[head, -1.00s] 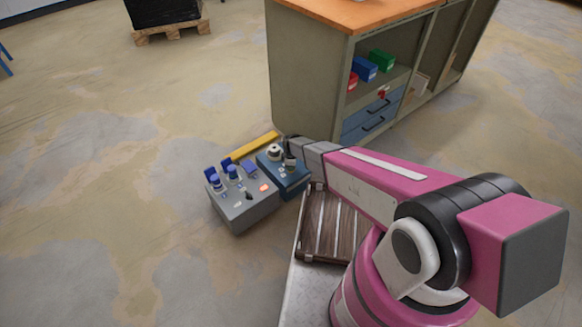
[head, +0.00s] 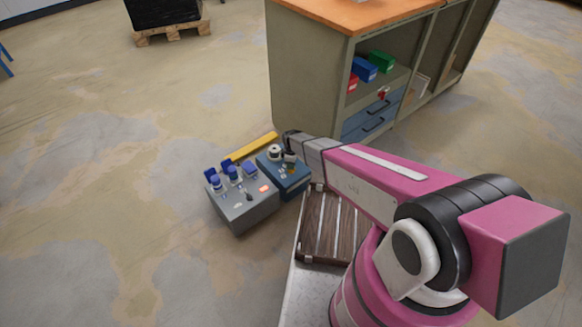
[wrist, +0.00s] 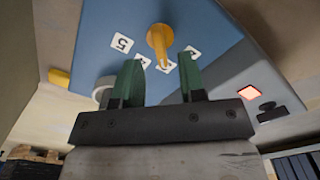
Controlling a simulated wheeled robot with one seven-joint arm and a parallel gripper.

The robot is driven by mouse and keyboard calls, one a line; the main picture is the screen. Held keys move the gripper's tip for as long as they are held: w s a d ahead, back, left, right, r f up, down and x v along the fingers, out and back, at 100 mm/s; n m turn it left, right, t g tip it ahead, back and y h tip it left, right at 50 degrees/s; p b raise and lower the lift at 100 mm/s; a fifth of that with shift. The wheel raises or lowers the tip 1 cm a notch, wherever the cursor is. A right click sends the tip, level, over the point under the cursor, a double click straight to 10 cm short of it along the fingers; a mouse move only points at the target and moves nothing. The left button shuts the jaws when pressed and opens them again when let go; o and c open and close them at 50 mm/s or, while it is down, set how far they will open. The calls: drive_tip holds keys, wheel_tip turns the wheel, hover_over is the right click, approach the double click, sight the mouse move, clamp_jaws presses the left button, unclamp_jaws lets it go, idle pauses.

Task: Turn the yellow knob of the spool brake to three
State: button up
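The yellow knob (wrist: 160,42) stands on the face of a blue box in the wrist view. Its narrow pointer runs toward the lower labels. A label reading 5 (wrist: 121,43) lies left of it; other white number labels are partly hidden by the knob and fingers. My gripper (wrist: 158,77) is open, with one green finger on each side of the pointer's line, just below the knob's round part. I see no clear contact. In the head view the blue box (head: 297,181) stands beneath my wrist, and the knob is too small to make out.
A grey box (head: 243,214) with blue-capped sockets and a lit red-orange lamp (head: 265,189) adjoins the blue box. A yellow bar (head: 252,146) lies behind them. A workbench (head: 310,85) with drawers stands behind my arm. The floor at left is clear.

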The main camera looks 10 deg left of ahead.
wheel_tip(320, 180, up, 8)
drive_tip(key=shift+f, duration=0.2)
idle(0.3)
drive_tip(key=s+d+r+m, duration=0.3)
drive_tip(key=d+r+m, duration=0.3)
drive_tip(key=d+r, duration=0.3)
drive_tip(key=s+d+r+m, duration=0.4)
drive_tip(key=d+r, duration=0.5)
drive_tip(key=d, duration=0.6)
drive_tip(key=s+d+r+m, duration=0.4)
drive_tip(key=d+r+m, duration=0.4)
drive_tip(key=d, duration=0.4)
drive_tip(key=shift+r+m, duration=0.4)
drive_tip(key=shift+r, duration=0.45)
drive_tip(key=shift+d, duration=0.1)
